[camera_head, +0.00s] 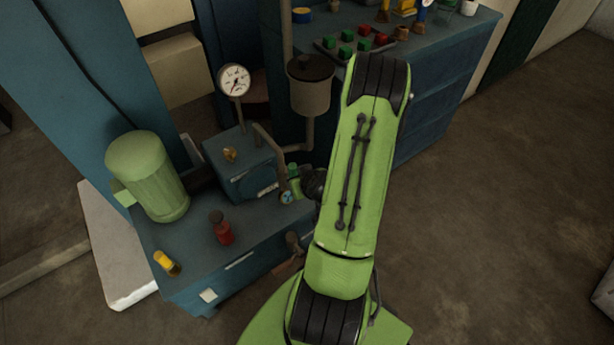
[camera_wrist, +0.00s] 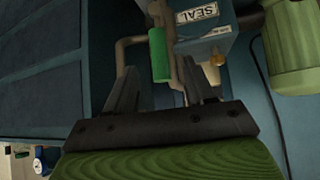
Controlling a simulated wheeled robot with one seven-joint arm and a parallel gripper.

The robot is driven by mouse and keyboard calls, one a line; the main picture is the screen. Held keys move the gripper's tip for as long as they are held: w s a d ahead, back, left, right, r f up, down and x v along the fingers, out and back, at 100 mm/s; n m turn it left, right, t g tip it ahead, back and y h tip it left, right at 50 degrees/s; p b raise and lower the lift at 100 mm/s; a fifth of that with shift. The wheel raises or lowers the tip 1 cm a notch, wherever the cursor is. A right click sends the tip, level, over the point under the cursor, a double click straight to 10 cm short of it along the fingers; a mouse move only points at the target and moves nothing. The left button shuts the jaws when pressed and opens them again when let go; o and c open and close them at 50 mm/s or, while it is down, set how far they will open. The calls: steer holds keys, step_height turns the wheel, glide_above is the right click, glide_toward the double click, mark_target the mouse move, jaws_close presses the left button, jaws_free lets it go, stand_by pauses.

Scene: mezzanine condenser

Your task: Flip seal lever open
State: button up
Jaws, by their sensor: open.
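The seal lever shows in the wrist view as a bright green cylindrical grip (camera_wrist: 158,55) beside the blue box (camera_wrist: 212,42) with a white SEAL label (camera_wrist: 197,14). My gripper (camera_wrist: 157,72) is open, and the grip appears between its two dark fingers in the picture. I cannot tell whether the fingertips reach around it or stop short; no contact is clear. In the head view the blue box (camera_head: 240,165) stands on the blue bench, with a small green part (camera_head: 294,183) at its right. My arm covers most of the gripper there.
A light green motor (camera_head: 148,175) stands left of the box. A red-handled fitting (camera_head: 222,228) and a yellow one (camera_head: 167,262) stand on the bench front. A pressure gauge (camera_head: 234,80) and a lidded pot (camera_head: 310,85) rise behind. Open floor (camera_head: 480,200) lies to the right.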

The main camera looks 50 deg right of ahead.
steer(key=p+v, duration=0.7)
steer(key=p, duration=0.6)
steer(key=shift+r, duration=0.45)
